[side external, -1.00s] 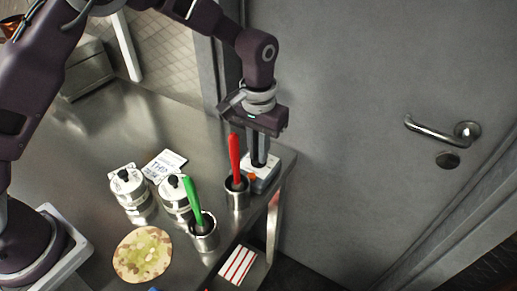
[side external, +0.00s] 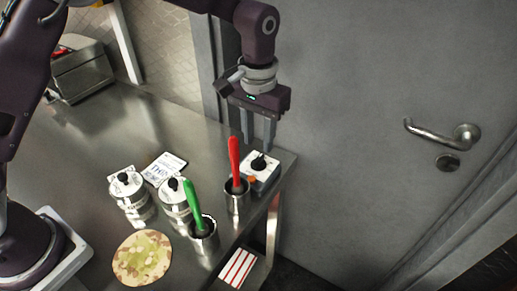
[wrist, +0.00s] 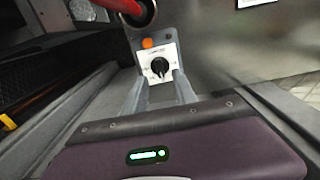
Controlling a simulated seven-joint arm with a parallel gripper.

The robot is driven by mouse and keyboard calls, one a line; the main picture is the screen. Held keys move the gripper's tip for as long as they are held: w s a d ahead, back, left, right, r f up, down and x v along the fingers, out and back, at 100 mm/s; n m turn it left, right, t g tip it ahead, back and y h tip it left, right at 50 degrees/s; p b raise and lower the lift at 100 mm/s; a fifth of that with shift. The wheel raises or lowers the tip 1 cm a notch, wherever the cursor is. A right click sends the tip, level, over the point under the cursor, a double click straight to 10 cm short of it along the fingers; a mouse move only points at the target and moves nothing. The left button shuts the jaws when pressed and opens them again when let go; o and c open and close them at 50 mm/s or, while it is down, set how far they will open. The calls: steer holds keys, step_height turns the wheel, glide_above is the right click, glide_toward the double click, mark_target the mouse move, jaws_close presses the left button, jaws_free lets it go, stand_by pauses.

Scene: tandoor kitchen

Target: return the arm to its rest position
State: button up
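My gripper (side external: 257,130) is above the far right corner of the steel table, its two fingers apart with nothing between them. Below it a white and grey control box (side external: 262,170) with a black knob sits on the table, clear of the fingertips. In the wrist view the fingers (wrist: 160,88) frame the box's white face (wrist: 158,62) with its black knob and an orange button.
A red-handled tool stands in a metal cup (side external: 237,198) beside the box, close to my gripper. A green-handled tool stands in another cup (side external: 204,238). Two lidded canisters (side external: 128,190) (side external: 174,198), a card (side external: 165,168) and a round flatbread-like disc (side external: 142,258) lie left. A grey door (side external: 400,60) stands behind.

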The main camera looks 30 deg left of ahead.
steer(key=shift+r, duration=1.05)
